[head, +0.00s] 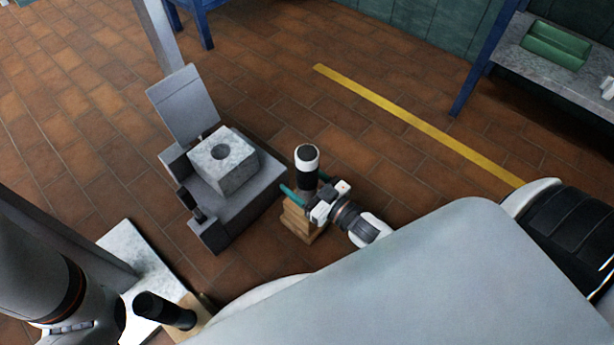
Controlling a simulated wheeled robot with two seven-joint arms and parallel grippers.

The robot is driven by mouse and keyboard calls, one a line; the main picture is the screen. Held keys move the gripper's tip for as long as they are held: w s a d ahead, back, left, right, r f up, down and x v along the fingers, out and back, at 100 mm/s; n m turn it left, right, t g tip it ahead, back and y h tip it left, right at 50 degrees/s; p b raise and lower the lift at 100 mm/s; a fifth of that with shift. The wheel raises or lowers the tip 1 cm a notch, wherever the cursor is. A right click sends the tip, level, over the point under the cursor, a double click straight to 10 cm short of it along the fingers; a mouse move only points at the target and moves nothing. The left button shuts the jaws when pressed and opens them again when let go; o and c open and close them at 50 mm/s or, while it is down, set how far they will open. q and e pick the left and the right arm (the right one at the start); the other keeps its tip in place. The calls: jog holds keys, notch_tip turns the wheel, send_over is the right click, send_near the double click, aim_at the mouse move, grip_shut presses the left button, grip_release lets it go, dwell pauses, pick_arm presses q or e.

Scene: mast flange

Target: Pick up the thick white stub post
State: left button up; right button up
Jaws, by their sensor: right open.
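The thick white stub post (307,155) stands upright near the middle of the head view, with a dark top face, a white upper end and a broad black band below. Its lower end is hidden behind my right gripper. It appears to stand on a wooden block (297,223). My right gripper (305,186) is open, with its teal fingers one on each side of the post's lower part. I cannot tell whether either finger touches it. My left arm shows at the lower left, but its gripper is not in view.
A grey fixture holds a pale block (223,160) with a round hole, left of the post. A black cylinder (164,310) stands at the lower left by a pale slab (145,262). A bench (545,60) with a green tray (555,45) is at upper right.

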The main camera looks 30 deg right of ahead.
jog(key=shift+w, duration=0.1)
jog(key=shift+c, duration=0.2)
jog(key=c, duration=1.2)
jog(key=shift+r, duration=0.1)
jog(key=shift+c, duration=0.2)
jog(key=shift+r, duration=0.1)
